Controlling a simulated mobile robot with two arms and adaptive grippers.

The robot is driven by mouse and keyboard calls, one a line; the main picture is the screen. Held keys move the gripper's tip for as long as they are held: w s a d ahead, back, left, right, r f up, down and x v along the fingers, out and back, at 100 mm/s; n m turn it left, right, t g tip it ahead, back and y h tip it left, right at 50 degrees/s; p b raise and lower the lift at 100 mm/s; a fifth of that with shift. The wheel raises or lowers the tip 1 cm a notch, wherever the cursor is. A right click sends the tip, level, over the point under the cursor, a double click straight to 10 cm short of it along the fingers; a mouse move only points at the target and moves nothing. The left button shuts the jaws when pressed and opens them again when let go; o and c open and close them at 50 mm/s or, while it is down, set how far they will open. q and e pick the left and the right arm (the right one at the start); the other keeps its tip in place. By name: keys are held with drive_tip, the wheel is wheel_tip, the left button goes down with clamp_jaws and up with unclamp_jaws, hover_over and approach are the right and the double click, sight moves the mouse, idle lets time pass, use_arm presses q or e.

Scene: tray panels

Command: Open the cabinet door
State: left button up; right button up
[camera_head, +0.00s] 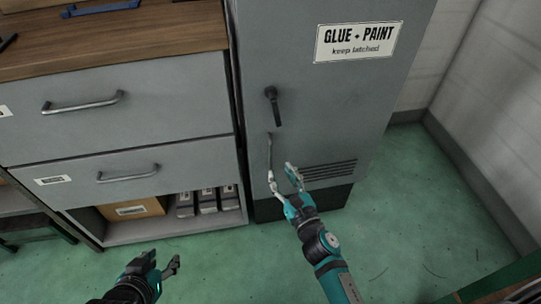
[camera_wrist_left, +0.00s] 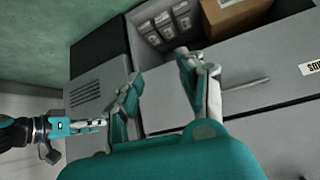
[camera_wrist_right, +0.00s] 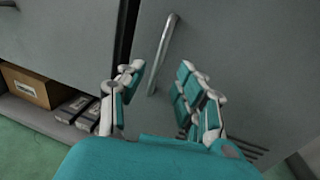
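My left gripper (camera_head: 165,258) is open and empty, low in front of the drawer unit.
A drawer unit (camera_head: 140,115) with two bar-handled drawers stands left of the cabinet. Its lower shelf holds a cardboard box (camera_head: 133,209) and several grey boxes (camera_head: 207,202). The green floor (camera_head: 410,210) right of the cabinet is mostly clear, up to a white wall (camera_head: 500,80).

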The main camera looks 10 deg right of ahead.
sight(271, 158)
drive_tip(key=w, duration=0.3)
drive_tip(key=w+a, duration=0.1)
drive_tip(key=w, duration=0.2)
drive_tip(key=shift+w+a, duration=0.15)
use_arm(q)
drive_tip(key=shift+w+d+r+t+h+b, duration=0.15)
drive_tip(key=shift+w+d+r+t, duration=0.1)
drive_tip(key=shift+w+r+t, duration=0.35)
drive_tip(key=shift+w+d+r+t+h+b, duration=0.2)
drive_tip(key=shift+w+r+t, duration=0.15)
drive_tip(key=shift+w, duration=0.35)
use_arm(e)
drive_tip(key=shift+w+a, duration=0.1)
drive_tip(key=shift+w, duration=0.6)
drive_tip(key=shift+c, duration=0.2)
clamp_jaws()
